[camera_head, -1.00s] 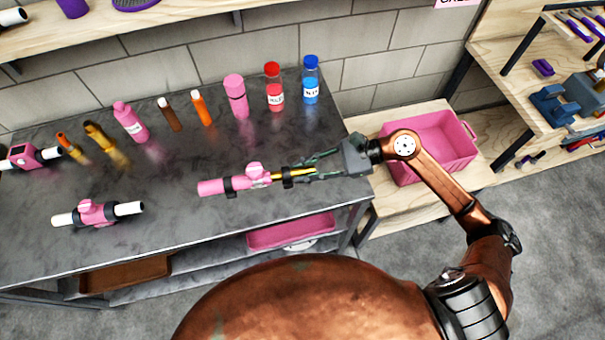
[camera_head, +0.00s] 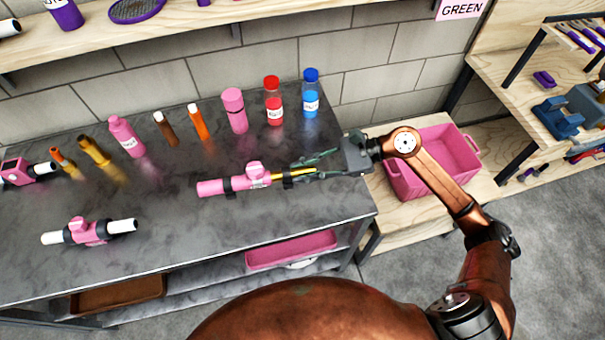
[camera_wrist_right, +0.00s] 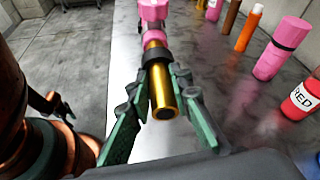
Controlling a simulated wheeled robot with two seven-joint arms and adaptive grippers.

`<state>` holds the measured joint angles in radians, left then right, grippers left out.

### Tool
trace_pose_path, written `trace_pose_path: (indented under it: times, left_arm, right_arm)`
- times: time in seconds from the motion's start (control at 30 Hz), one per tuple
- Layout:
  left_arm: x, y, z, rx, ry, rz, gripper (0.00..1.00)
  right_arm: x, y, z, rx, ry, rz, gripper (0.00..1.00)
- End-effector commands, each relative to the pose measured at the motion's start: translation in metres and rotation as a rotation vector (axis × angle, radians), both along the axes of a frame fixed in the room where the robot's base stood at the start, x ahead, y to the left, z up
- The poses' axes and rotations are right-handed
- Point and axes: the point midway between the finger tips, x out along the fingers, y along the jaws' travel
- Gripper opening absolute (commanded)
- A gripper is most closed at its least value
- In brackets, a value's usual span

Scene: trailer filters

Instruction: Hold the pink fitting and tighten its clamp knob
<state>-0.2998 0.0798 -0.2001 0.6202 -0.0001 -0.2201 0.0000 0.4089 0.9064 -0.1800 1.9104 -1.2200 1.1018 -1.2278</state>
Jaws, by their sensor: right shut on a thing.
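The pink fitting (camera_head: 254,174) with a small upright pink clamp knob (camera_head: 254,166) lies near the front right of the grey bench. A pink tube with a dark collar leads out on its left. A gold pipe (camera_head: 292,172) with a black collar comes out on its right. My right gripper (camera_head: 308,172) reaches in from the right and is shut on the gold pipe. The right wrist view shows the green fingers on either side of the gold pipe (camera_wrist_right: 162,92), with the pink fitting (camera_wrist_right: 153,12) beyond. My left gripper is out of view.
A second pink fitting with white pipe ends (camera_head: 88,232) lies at the left. Several bottles and tubes stand along the back, including a red bottle (camera_head: 274,100) and a blue bottle (camera_head: 311,94). A pink crate (camera_head: 430,178) stands right of the bench. The front middle is clear.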

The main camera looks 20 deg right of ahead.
Motion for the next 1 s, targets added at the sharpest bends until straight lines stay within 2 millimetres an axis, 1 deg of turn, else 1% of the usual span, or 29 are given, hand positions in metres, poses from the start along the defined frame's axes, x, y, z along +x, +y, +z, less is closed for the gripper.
trace_pose_path:
  times: [0.7, 1.0]
  left_arm:
    - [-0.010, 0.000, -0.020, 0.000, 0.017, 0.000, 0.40]
    - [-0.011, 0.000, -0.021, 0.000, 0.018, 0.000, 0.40]
  right_arm:
    - [0.034, -0.008, 0.000, 0.002, -0.001, 0.000, 0.00]
    - [0.038, -0.009, 0.001, 0.002, 0.000, 0.001, 0.00]
